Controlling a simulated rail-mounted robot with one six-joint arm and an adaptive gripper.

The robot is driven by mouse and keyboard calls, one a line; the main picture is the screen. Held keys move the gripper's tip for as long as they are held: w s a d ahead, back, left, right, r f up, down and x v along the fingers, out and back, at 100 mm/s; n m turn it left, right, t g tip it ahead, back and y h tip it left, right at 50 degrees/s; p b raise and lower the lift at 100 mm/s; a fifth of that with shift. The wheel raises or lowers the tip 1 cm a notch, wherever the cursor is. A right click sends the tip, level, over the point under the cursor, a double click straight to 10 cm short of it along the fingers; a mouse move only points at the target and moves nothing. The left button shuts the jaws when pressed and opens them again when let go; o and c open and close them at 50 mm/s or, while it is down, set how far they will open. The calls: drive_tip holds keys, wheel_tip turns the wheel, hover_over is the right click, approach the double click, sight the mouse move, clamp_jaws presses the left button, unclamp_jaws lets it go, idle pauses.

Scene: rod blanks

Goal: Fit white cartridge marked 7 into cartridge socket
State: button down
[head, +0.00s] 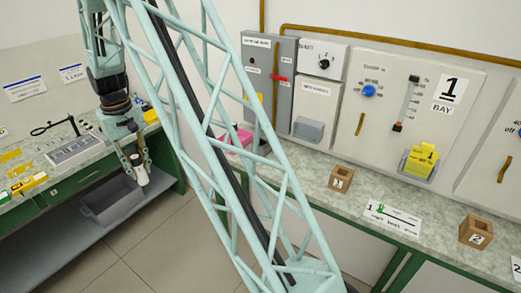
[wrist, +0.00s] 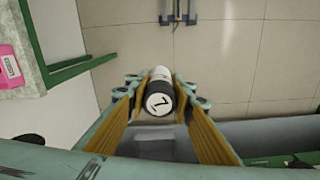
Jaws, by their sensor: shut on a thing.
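My gripper (head: 138,160) hangs at the left in the head view, shut on a white cartridge (head: 141,177). In the wrist view my gripper (wrist: 160,90) has its two fingers on either side of the white cartridge (wrist: 160,94). Its near end is black with a white face marked 7. The cartridge is held in the air, in front of the left bench. I cannot tell for sure which fixture is the cartridge socket; a grey box-like holder (head: 308,129) sits low on the wall panel, under a small label too small to read.
The left bench has a grey tray (head: 112,203) below it. Open floor lies between the benches.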

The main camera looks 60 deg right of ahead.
drive_tip(key=s+d+r+m+p, duration=0.2)
drive_tip(key=s+d+r, duration=0.1)
drive_tip(key=d, duration=1)
drive_tip(key=s+d+r+m+p, duration=0.1)
drive_tip(key=s+d+r+p, duration=0.15)
drive_tip(key=d, duration=1.05)
drive_tip(key=s+d+r+m+p, duration=0.2)
drive_tip(key=s+d+p, duration=0.1)
drive_tip(key=d, duration=0.9)
drive_tip(key=s+d+r+m+p, duration=0.1)
drive_tip(key=s+d, duration=0.3)
drive_tip(key=d, duration=0.2)
drive_tip(key=s+d+r+p, duration=0.1)
drive_tip(key=s+d+r, duration=0.1)
drive_tip(key=s+d, duration=0.2)
drive_tip(key=d, duration=0.3)
drive_tip(key=shift+s+d+m, duration=0.15)
drive_tip(key=shift+s+m, duration=0.25)
drive_tip(key=shift+f, duration=0.1)
wheel_tip(320, 180, down, 13)
drive_tip(key=p, duration=0.1)
drive_tip(key=shift+f, duration=0.2)
drive_tip(key=shift+f, duration=0.15)
drive_tip(key=shift+f, duration=2.1)
